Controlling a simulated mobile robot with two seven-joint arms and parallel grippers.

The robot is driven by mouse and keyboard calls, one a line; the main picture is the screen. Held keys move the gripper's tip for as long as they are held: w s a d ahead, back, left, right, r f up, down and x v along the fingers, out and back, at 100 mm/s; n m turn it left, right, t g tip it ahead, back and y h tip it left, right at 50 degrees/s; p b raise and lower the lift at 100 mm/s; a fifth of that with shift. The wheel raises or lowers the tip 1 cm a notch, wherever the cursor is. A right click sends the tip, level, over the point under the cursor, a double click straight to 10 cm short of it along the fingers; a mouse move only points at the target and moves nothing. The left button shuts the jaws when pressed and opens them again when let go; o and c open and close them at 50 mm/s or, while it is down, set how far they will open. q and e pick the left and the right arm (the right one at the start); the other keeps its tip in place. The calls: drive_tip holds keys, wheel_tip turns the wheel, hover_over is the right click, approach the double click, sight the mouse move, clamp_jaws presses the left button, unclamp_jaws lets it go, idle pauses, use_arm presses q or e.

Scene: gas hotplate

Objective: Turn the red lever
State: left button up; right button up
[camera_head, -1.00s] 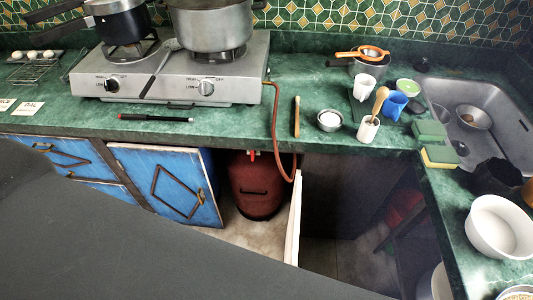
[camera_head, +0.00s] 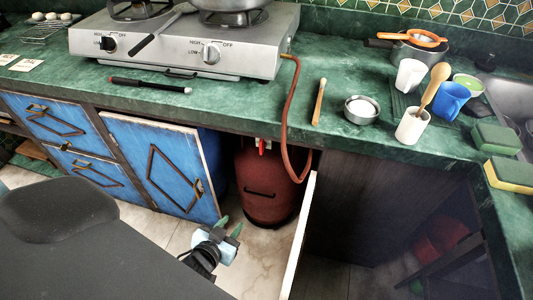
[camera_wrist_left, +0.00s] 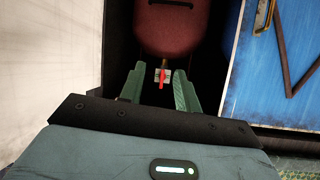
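The red lever (camera_head: 262,147) sits at the top of a red gas cylinder (camera_head: 266,185) under the counter, where the red hose comes down. In the left wrist view the red lever (camera_wrist_left: 162,82) shows beyond the fingers, roughly in line with the gap between them. My left gripper (camera_head: 230,227), with green fingers, is low in front of the open cupboard, apart from the lever. In the left wrist view the left gripper (camera_wrist_left: 160,77) is open and empty. My right gripper is not in view.
An open blue door (camera_head: 165,165) stands left of the cylinder and a pale door edge (camera_head: 298,240) stands right of it. The orange-red hose (camera_head: 287,125) hangs from the hotplate (camera_head: 185,50) over the counter edge. Free floor lies in front of the cylinder.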

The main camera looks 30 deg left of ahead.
use_arm(q)
drive_tip(key=w+a+n+t+y+b, duration=0.1)
drive_tip(key=w+a+t+y+b, duration=0.15)
drive_tip(key=w+b, duration=0.75)
drive_tip(key=n+t, duration=0.1)
drive_tip(key=t, duration=0.1)
approach(261, 145)
drive_tip(key=d+x, duration=0.1)
drive_tip(key=x, duration=0.6)
drive_tip(key=a+b+x, duration=0.1)
drive_tip(key=x, duration=0.3)
drive_tip(key=shift+a+f+b, duration=0.1)
drive_tip(key=shift+b, duration=0.2)
clamp_jaws()
